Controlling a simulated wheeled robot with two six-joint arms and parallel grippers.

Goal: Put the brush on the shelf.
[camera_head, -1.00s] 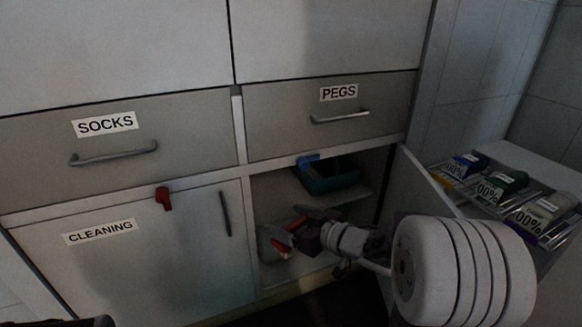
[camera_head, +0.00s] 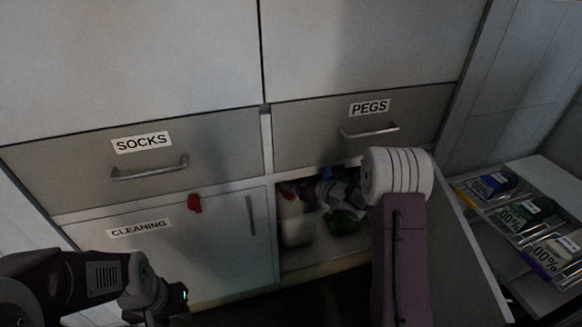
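The open compartment (camera_head: 320,262) under the PEGS drawer is the shelf space, and it is dark inside. I cannot make out the brush for certain.
Boxes (camera_head: 525,213) fill a rack at right.

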